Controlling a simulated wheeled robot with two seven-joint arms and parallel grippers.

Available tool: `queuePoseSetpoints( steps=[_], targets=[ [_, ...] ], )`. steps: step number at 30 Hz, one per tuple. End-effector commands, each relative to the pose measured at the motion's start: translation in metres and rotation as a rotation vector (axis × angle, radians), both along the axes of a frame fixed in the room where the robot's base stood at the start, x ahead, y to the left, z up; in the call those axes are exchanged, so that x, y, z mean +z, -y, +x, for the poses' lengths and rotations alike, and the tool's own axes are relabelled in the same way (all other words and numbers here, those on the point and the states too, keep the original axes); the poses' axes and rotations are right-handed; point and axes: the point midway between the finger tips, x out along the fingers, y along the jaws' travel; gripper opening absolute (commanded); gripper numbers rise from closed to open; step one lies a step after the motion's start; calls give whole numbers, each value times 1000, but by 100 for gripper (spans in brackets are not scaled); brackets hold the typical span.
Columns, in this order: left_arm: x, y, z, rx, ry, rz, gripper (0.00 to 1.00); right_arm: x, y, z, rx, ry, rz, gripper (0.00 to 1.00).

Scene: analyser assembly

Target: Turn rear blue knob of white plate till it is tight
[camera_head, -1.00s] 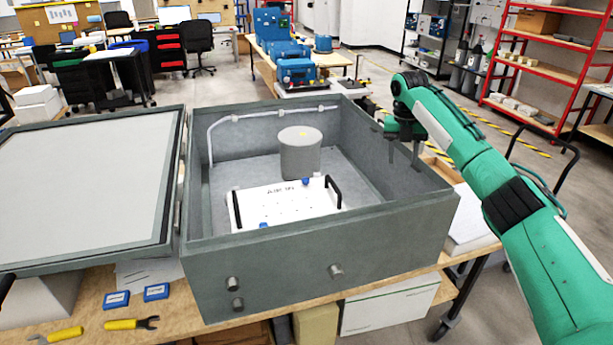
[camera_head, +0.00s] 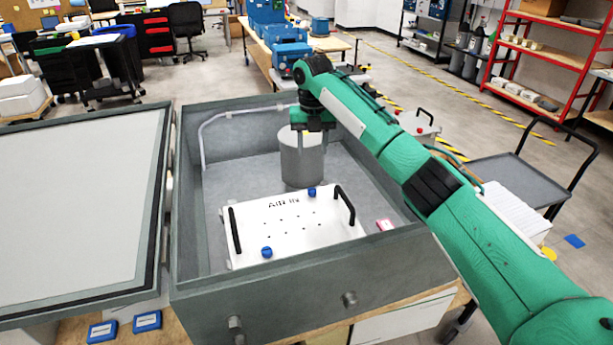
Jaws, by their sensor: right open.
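The white plate (camera_head: 290,225) lies inside the open grey analyser box, with a black handle on its left and right sides. The rear blue knob (camera_head: 311,192) stands at its far edge. A front blue knob (camera_head: 267,252) is at its near edge. My right gripper (camera_head: 312,148) points down, open and empty, in front of the grey cylinder in this view. It shows above the rear knob in the picture, apart from it. My left gripper is not in view. How tight the knob is cannot be seen.
The grey cylinder (camera_head: 302,168) stands behind the plate. The box walls (camera_head: 300,290) surround both. The open lid (camera_head: 80,200) lies to the left. A small pink-and-white item (camera_head: 385,225) lies right of the plate. Two blue boxes (camera_head: 147,321) lie on the table in front.

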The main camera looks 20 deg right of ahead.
Motion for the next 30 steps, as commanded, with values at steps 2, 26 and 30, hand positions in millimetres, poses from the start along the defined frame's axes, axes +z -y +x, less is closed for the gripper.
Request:
queuePoseSetpoints(
  steps=[2, 26, 30],
  targets=[
    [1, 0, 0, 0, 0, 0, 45, -3, -1, 0, 1, -1, 0, 45],
    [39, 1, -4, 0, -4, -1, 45, -131, 0, -1, 0, -1, 0, 45],
    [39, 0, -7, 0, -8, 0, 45, -138, -1, -1, 2, -1, 0, 45]
  ],
)
